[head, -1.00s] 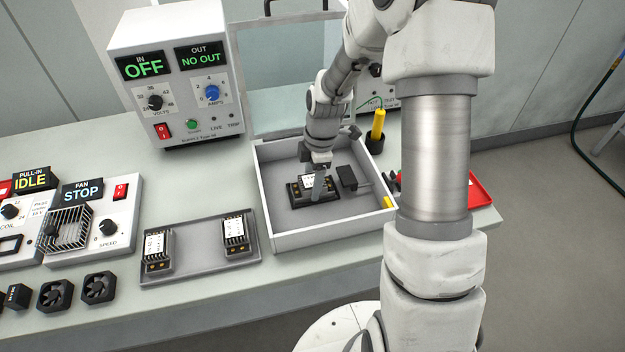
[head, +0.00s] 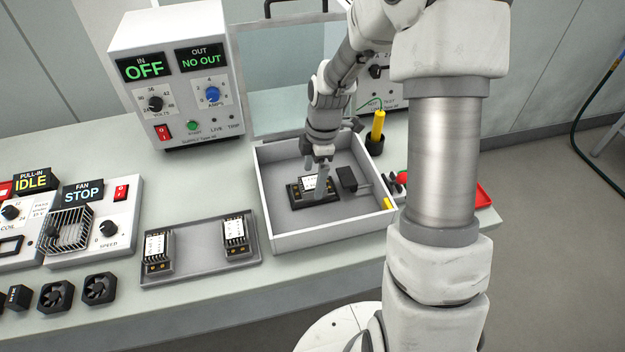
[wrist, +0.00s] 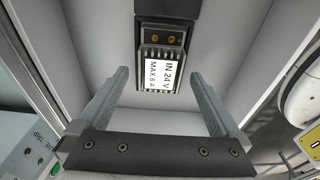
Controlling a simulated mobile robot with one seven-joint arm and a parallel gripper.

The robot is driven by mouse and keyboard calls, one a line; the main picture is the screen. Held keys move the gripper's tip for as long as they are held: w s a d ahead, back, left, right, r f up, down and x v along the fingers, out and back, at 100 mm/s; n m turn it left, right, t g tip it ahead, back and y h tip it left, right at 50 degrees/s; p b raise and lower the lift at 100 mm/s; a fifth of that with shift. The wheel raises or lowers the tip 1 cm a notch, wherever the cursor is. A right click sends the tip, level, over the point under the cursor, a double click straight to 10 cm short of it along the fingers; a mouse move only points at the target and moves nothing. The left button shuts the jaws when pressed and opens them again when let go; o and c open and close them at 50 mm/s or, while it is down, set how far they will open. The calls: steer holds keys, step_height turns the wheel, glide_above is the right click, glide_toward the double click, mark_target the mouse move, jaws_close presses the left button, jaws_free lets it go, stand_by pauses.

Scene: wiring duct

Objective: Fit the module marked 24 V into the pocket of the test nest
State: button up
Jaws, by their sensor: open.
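The module marked IN 24 V, MAX 6 A (wrist: 165,72) stands at the black test nest (wrist: 167,10) in the wrist view, its white label facing up. In the head view the module (head: 309,183) is at the nest (head: 299,204) on the floor of the enclosure, partly hidden by my gripper. I cannot tell whether it is fully down in the pocket. My gripper (head: 318,177) is open just above it. In the wrist view the fingers of my gripper (wrist: 158,78) stand wide apart, one on each side of the module, with clear gaps.
The pale walls of the enclosure (head: 325,238) surround the nest, and a small black block with a rod (head: 347,178) lies to its right. A grey tray (head: 200,262) with two similar modules (head: 236,236) stands to the left. The supply (head: 178,75) reads OFF and NO OUT.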

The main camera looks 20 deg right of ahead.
step_height(320, 180, up, 10)
steer(key=d, duration=0.1)
steer(key=s+r+m+t, duration=0.2)
steer(key=s+r+m, duration=0.5)
steer(key=s+m, duration=0.2)
steer(key=s+a+r+m+t+h, duration=0.1)
steer(key=s+r+m+t, duration=0.2)
steer(key=s+r+m, duration=0.5)
steer(key=s+m, duration=0.1)
steer(key=s, duration=0.2)
steer(key=shift+s+a+r+t+p, duration=0.15)
steer(key=shift+s+t+p, duration=0.1)
steer(key=shift+t+p, duration=0.1)
